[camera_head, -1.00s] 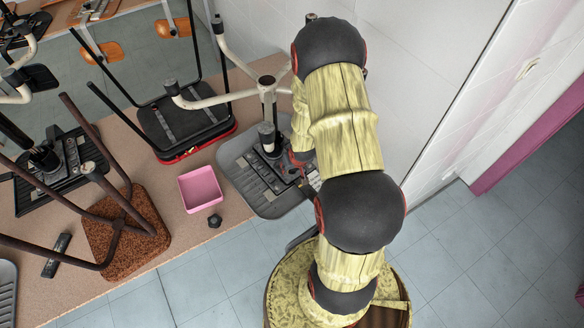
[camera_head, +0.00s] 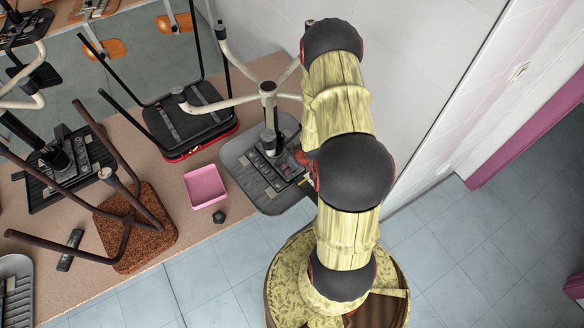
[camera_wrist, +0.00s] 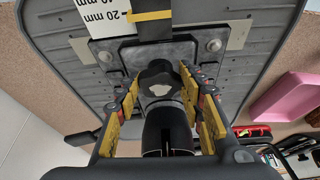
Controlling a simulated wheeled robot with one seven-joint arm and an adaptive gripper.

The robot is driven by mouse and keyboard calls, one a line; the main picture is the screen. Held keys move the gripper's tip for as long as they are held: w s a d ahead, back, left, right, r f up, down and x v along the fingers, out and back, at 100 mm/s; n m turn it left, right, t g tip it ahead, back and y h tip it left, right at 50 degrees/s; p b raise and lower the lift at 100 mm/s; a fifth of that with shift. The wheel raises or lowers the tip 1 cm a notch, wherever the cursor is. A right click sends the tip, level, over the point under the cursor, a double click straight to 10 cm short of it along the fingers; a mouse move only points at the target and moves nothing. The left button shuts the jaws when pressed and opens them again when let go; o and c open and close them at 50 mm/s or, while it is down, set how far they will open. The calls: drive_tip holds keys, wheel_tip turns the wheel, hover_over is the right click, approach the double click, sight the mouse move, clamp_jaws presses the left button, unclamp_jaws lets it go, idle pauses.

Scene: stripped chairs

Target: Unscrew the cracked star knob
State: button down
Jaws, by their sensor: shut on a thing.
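The star knob (camera_wrist: 158,72) is black with a pale, chipped-looking patch, and sits on the metal mount under an upturned grey chair seat (camera_head: 240,165). The seat also fills the wrist view (camera_wrist: 250,55). My gripper (camera_wrist: 161,92) is at the knob, with one yellow-padded finger on each side, shut on it. The exact finger contact is hard to make out. In the head view my gripper (camera_head: 303,165) shows only partly beside the chair's mount, and the knob is hidden there.
A pink tray (camera_head: 205,187) stands left of the grey seat, with a small dark knob-like piece (camera_head: 219,216) in front. Upturned chairs, one with a brown seat (camera_head: 150,245), crowd the table's left. A white chair leg frame (camera_head: 268,88) rises close to my arm. A wall stands right.

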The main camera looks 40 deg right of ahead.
drive_tip(key=shift+r+p, duration=0.1)
drive_tip(key=shift+p, duration=0.25)
drive_tip(key=shift+n+p, duration=0.4)
drive_tip(key=n+y+p, duration=0.1)
drive_tip(key=n+p, duration=0.2)
drive_tip(key=p, duration=0.1)
drive_tip(key=n+y+p, duration=0.1)
drive_tip(key=n+p, duration=0.1)
drive_tip(key=p, duration=0.2)
drive_tip(key=shift+d+n+g+y+p, duration=0.2)
drive_tip(key=shift+n+g+y+p, duration=0.1)
drive_tip(key=shift+n+p, duration=0.9)
drive_tip(key=shift+p, duration=0.2)
drive_tip(key=shift+y, duration=0.3)
